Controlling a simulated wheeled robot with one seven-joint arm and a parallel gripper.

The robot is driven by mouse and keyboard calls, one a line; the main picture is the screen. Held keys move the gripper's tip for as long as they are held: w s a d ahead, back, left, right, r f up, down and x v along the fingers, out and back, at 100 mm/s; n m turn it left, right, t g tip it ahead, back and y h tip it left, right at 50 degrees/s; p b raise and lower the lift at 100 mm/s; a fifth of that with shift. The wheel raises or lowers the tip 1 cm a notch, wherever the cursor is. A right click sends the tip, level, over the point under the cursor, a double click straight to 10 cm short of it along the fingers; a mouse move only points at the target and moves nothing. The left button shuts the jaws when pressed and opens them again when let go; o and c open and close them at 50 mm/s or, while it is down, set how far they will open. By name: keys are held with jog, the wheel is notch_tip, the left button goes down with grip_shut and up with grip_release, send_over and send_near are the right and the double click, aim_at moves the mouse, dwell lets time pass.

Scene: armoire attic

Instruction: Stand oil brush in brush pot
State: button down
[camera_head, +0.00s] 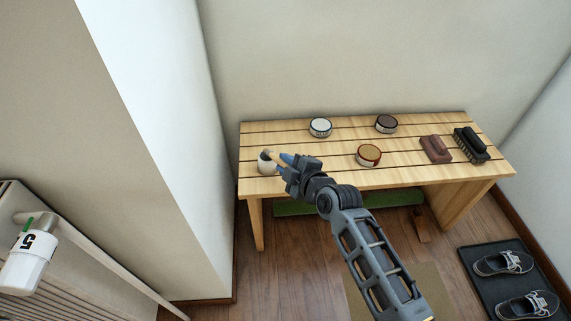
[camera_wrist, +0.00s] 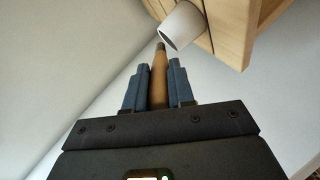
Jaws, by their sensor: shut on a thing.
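The oil brush (camera_wrist: 159,75) has a tan handle with a dark end, and my gripper (camera_wrist: 158,90) is shut on it between two blue fingers. The brush (camera_head: 271,155) slants over the pot's top. I cannot tell whether its end is inside the mouth.
The slatted wooden bench (camera_head: 285,140) also holds a white-lidded tin (camera_head: 320,127), a dark-lidded tin (camera_head: 386,124), a red-and-yellow tin (camera_head: 369,155), a brown block (camera_head: 435,149) and a black brush (camera_head: 471,144). A white wall corner (camera_head: 165,120) stands close on the left.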

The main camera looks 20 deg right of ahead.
jog(key=shift+f+b, duration=0.4)
jog(key=c, duration=1)
grip_release()
jog(key=shift+o, duration=0.2)
jog(key=shift+r, duration=0.1)
